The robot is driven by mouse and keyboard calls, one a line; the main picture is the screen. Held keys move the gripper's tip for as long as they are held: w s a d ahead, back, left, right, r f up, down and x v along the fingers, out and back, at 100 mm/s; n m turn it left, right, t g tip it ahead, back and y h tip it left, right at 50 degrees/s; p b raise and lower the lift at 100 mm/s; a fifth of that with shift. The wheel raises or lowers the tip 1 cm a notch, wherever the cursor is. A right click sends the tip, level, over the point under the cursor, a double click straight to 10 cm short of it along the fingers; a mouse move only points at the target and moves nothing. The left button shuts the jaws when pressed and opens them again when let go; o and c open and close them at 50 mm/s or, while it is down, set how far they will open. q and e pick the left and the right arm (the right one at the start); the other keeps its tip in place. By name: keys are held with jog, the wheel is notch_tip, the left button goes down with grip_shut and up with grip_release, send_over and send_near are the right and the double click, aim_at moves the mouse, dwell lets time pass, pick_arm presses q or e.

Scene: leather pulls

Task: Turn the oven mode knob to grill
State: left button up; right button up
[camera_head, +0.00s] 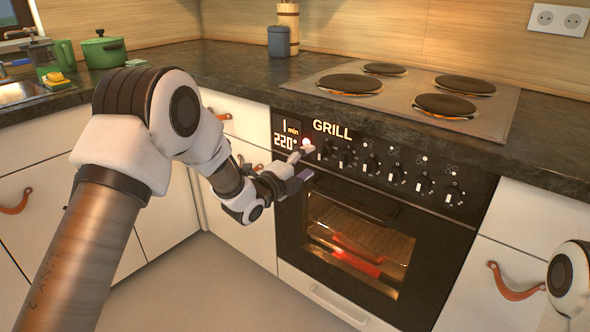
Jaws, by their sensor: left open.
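The black oven (345,255) is built into the counter front. Its panel (385,150) has a row of several dark knobs, and I cannot tell for certain which is the mode knob. The leftmost visible knob (324,152) is just right of my left gripper (306,163). The display (333,130) reads "GRILL", with "1 min" and "220°" to its left. My left gripper is open, its fingers pointing right at the panel's left end. No knob shows between its fingers, though it hides part of the panel there. My right gripper is outside the view.
A hob (405,97) with several burners is set in the dark countertop above the oven. The oven door handle (352,207) lies below the knobs. Drawers with leather pulls (515,283) flank the oven. A green pot (103,50) stands at the back left. The floor (205,285) is clear.

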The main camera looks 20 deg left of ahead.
pick_arm(q)
jog(key=v, duration=0.6)
jog(key=shift+s, duration=0.15)
jog(key=s+f+n+g+y, duration=0.1)
jog(key=s+f+n+g, duration=0.3)
jog(key=f, duration=0.6)
jog(key=s+d+f+m+g+y, duration=0.1)
jog(key=s+f, duration=0.5)
jog(key=f, duration=0.4)
jog(key=s+f+n+g+y, duration=0.1)
jog(key=s+f+n+g, duration=0.15)
jog(key=s+f, duration=0.55)
jog(key=s+a+f+n+g+y, duration=0.1)
jog(key=s+f+n+g, duration=0.3)
jog(key=s, duration=0.4)
jog(key=s+a+f+n+g+y, duration=0.1)
jog(key=s+f+n+g, duration=0.15)
jog(key=s+f, duration=0.4)
jog(key=s+a+n+g+y, duration=0.1)
jog(key=s+a+n+g, duration=0.15)
jog(key=s+n, duration=0.8)
notch_tip(320, 180, up, 27)
jog(key=p, duration=2.6)
jog(key=shift+w+d+f, duration=0.25)
jog(key=shift+w+d, duration=0.1)
jog(key=shift+d, duration=0.1)
